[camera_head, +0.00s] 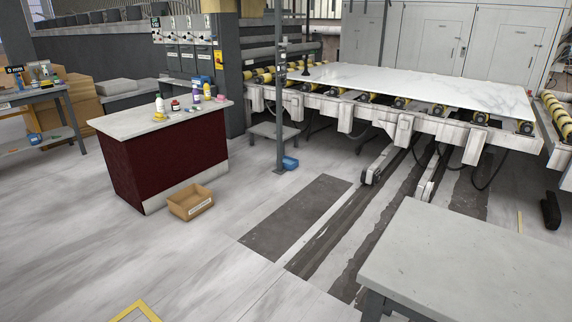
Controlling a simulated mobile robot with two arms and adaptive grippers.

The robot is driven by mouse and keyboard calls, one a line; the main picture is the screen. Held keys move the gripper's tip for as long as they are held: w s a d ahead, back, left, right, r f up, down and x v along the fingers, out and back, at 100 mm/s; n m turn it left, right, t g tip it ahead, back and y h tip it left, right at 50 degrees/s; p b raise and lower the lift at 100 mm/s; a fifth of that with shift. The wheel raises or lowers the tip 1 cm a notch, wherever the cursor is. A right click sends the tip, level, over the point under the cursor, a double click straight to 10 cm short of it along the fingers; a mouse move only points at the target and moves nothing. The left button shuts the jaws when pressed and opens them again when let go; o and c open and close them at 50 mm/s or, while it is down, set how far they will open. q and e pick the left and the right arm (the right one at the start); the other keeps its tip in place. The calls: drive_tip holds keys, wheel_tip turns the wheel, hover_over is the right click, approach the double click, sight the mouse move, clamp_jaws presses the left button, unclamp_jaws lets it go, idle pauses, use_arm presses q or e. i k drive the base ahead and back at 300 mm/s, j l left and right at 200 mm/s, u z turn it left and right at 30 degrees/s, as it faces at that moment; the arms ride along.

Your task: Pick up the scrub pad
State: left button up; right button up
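I cannot clearly pick out the scrub pad; items this far away are too small to tell. Several small items stand on the pale top of a dark red counter (130,122) at the left. Neither of my grippers shows in this view.
An open orange-brown box (190,202) lies on the floor before the counter. A grey-topped table (470,260) fills the lower right. A roller machine (400,112) bears a white stone slab (420,82) behind. A post (279,90) stands mid-view. The floor between is largely clear.

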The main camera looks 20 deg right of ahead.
sight(220, 98)
drive_tip(key=i+u, duration=0.45)
drive_tip(key=i, duration=0.55)
drive_tip(key=i+z, duration=0.25)
drive_tip(key=i, duration=0.25)
drive_tip(key=i+z, duration=0.3)
drive_tip(key=i, duration=0.2)
drive_tip(key=i+j+z, duration=0.25)
drive_tip(key=i, duration=0.25)
drive_tip(key=i+j+z, duration=0.3)
drive_tip(key=i, duration=0.2)
drive_tip(key=i+l+z, duration=0.2)
drive_tip(key=i, duration=0.65)
drive_tip(key=i+l+z, duration=0.2)
drive_tip(key=i, duration=0.65)
drive_tip(key=i+j+u, duration=0.3)
drive_tip(key=i, duration=0.3)
drive_tip(key=i+u, duration=0.3)
drive_tip(key=i, duration=0.35)
drive_tip(key=i+l+u, duration=0.15)
drive_tip(key=i+u, duration=0.15)
drive_tip(key=i, duration=0.3)
drive_tip(key=i+l+u, duration=0.3)
drive_tip(key=i, duration=0.35)
